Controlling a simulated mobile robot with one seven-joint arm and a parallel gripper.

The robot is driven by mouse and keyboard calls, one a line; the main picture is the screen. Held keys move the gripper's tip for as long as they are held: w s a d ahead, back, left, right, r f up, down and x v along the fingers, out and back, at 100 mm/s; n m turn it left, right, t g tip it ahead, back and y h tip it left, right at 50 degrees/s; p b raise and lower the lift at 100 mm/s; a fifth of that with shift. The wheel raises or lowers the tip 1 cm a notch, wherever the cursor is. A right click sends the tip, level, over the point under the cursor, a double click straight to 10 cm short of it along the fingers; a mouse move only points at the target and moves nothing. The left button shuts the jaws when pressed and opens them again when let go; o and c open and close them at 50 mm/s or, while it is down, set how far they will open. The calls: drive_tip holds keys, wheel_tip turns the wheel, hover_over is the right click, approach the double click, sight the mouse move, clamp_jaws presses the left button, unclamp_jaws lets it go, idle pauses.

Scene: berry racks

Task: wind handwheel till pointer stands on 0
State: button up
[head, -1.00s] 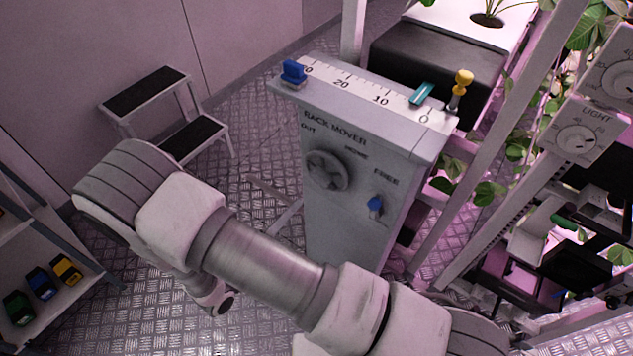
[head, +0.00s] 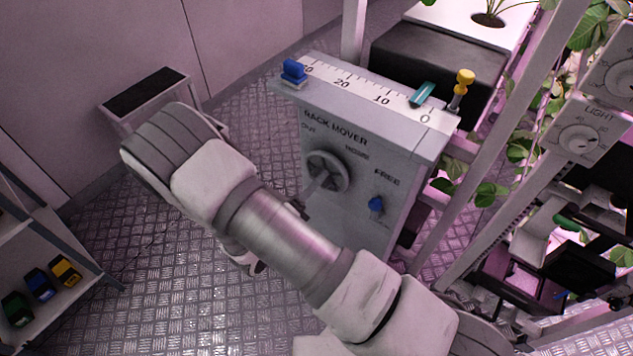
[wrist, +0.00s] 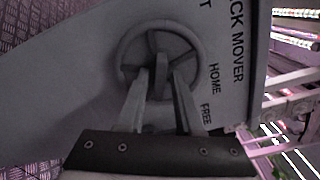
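The grey handwheel (head: 327,172) is on the front of the rack mover box (head: 350,215). It also shows in the wrist view (wrist: 194,40), where a narrow upright part of it (wrist: 161,75) stands in the middle. My gripper (wrist: 160,80) is at the wheel, its two fingers on either side of that part with a gap showing; contact is not clear. In the head view my arm hides most of the gripper. The teal pointer (head: 422,94) lies on the white scale (head: 362,86) between 10 and 0, nearer to 0.
A blue block (head: 293,73) stands at the scale's left end and a yellow-topped knob (head: 462,88) at its right end. A step stool (head: 145,100) stands behind my arm. Rack posts and plants are close on the right.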

clamp_jaws()
drive_tip(key=shift+m, duration=0.4)
drive_tip(key=shift+a+f+m+b, duration=0.1)
drive_tip(key=shift+m+b, duration=6.95)
drive_tip(key=shift+m, duration=8.15)
